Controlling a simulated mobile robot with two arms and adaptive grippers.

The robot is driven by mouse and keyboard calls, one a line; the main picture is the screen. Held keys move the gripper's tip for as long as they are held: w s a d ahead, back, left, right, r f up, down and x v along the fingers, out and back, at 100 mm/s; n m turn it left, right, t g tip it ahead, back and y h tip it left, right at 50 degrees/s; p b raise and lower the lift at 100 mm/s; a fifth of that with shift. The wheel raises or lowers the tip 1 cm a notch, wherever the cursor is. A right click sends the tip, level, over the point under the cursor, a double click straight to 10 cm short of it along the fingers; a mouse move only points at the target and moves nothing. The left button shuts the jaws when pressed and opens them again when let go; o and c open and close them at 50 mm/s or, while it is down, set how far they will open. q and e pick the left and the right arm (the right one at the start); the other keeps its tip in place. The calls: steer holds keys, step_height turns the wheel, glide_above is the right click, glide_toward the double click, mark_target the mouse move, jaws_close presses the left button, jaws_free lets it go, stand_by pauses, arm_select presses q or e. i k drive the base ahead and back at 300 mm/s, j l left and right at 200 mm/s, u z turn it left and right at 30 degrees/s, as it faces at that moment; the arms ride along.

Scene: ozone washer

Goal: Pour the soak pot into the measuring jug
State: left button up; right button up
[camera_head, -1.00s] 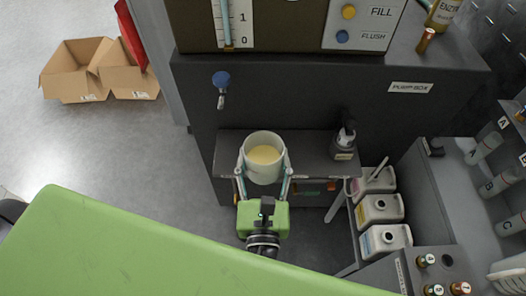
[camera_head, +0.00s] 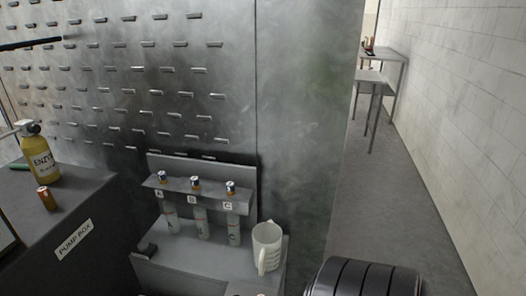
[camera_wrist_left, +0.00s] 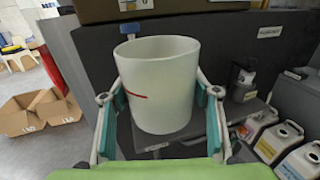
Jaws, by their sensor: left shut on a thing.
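The soak pot (camera_wrist_left: 158,85) is a pale, roughly cylindrical vessel with a short red line on its wall, seen in the left wrist view. My left gripper (camera_wrist_left: 160,97) is shut on it, with one finger on each side. The pot stands about upright in front of the dark machine; its contents are hidden in this view. Whether it touches the ledge behind it I cannot tell. The measuring jug (camera_head: 267,249), white with a handle and marks, stands on a grey bench in the head view, right of the bottle rack. My right gripper is not in view.
A rack (camera_head: 205,200) holds bottles lettered A, B and C beside the jug. An enzyme bottle (camera_head: 41,160) stands on the pump box (camera_head: 75,240). White canisters (camera_wrist_left: 277,142) stand right of the pot. Cardboard boxes (camera_wrist_left: 40,112) lie on the floor at left.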

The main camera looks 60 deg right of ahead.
mark_target(267, 237)
steer(key=z, duration=1.9)
